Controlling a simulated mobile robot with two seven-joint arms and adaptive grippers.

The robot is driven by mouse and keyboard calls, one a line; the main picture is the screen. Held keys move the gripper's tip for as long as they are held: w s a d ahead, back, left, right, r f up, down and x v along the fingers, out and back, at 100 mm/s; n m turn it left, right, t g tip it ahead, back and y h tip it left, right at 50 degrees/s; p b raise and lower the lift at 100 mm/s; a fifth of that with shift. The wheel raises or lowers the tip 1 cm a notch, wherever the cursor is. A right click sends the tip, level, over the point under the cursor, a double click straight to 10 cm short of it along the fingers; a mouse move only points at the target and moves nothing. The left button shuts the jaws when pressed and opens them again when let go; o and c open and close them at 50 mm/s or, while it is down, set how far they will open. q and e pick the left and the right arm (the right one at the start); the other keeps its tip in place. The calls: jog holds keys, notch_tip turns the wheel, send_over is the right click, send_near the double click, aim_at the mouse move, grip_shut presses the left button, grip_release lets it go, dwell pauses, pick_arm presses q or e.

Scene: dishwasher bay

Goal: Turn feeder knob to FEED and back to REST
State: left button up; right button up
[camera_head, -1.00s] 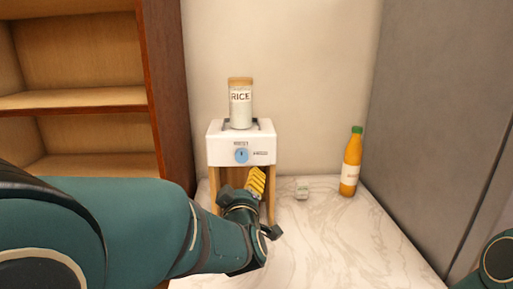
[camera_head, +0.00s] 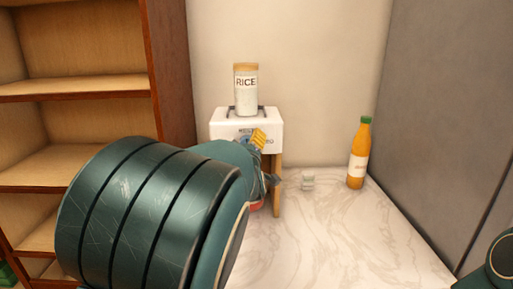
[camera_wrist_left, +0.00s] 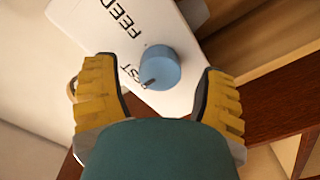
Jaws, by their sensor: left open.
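The feeder (camera_head: 270,130) is a white box on wooden legs standing on the marble counter. Its round blue knob (camera_wrist_left: 160,67) shows in the left wrist view, with its dark pointer mark on the side of the REST lettering. The FEED lettering is further up the white panel. My left gripper (camera_head: 258,138) is at the feeder's front and partly hides the knob in the head view. Its yellow fingers are open, one on each side of the knob in the left wrist view, with gaps on both sides. My right gripper is out of view.
A rice jar (camera_head: 246,92) stands on top of the feeder. A wooden shelf (camera_head: 85,88) is at left, a grey panel (camera_head: 440,90) at right.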

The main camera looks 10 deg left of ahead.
pick_arm(q)
jog(key=shift+w+a, duration=0.15)
jog(key=shift+w, duration=0.5)
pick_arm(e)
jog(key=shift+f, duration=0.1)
pick_arm(q)
jog(key=c, duration=1.2)
